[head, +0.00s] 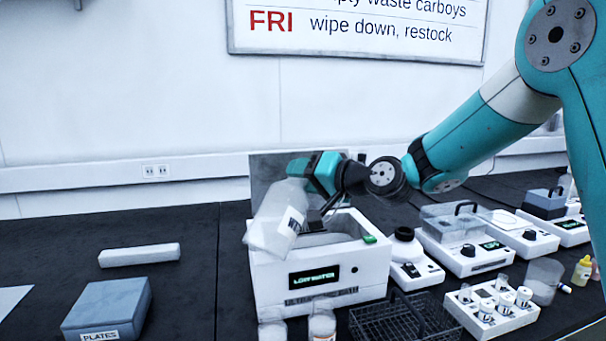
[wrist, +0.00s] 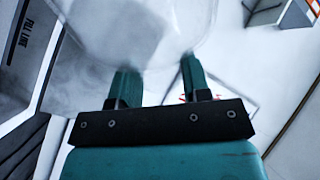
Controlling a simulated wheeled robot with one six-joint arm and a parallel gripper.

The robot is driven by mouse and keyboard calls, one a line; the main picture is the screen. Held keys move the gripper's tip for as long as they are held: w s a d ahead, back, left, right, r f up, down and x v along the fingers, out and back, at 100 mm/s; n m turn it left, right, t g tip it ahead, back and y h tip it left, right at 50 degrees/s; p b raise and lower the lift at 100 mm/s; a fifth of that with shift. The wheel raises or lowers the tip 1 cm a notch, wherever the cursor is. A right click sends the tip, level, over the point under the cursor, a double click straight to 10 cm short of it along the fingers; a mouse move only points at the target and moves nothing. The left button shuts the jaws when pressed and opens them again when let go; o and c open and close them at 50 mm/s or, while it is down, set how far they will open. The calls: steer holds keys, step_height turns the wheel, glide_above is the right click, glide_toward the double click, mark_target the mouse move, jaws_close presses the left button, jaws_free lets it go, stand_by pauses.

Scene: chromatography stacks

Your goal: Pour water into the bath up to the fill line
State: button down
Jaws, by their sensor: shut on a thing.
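My gripper (head: 303,172) is shut on a translucent white water bottle (head: 272,222) with a dark-lettered label. The bottle is tilted at the left side of the bath's opening. In the wrist view both fingers (wrist: 160,70) reach the clear, pale bottle (wrist: 120,40). The white ultrasonic bath (head: 267,268) stands below, its open basin partly hidden by the bottle and my arm. Its green display (head: 314,277) appears to read LOW WATER. A FILL LINE marking (wrist: 24,40) shows at the left in the wrist view. I cannot make out the water level or a stream.
A wire basket (head: 405,318) and clear jars (head: 322,322) stand in front of the bath. A squat white bottle on a small device (head: 416,272) and other instruments (head: 465,255) crowd the right. A blue-grey PLATES box (head: 107,308) lies left, with bare bench between.

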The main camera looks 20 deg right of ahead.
steer(key=shift+w+d+f+m, duration=0.1)
steer(key=shift+f+m, duration=0.35)
steer(key=shift+m, duration=0.05)
stand_by(0.5)
steer(key=shift+d+f+m, duration=0.1)
steer(key=shift+f+m, duration=0.4)
steer(key=shift+f, duration=0.1)
steer(key=shift+w+f+p, duration=0.1)
steer(key=shift+p, duration=0.2)
steer(key=shift+d+f+m+g, duration=0.1)
steer(key=shift+f+m+g, duration=0.3)
steer(key=shift+f+m, duration=0.15)
steer(key=shift+w+f, duration=0.1)
steer(key=shift+f, duration=0.05)
steer(key=shift+w+d+f+m+y, duration=0.1)
steer(key=shift+f+m+y, duration=0.2)
steer(key=shift+f+m, duration=0.2)
steer(key=shift+f, duration=0.1)
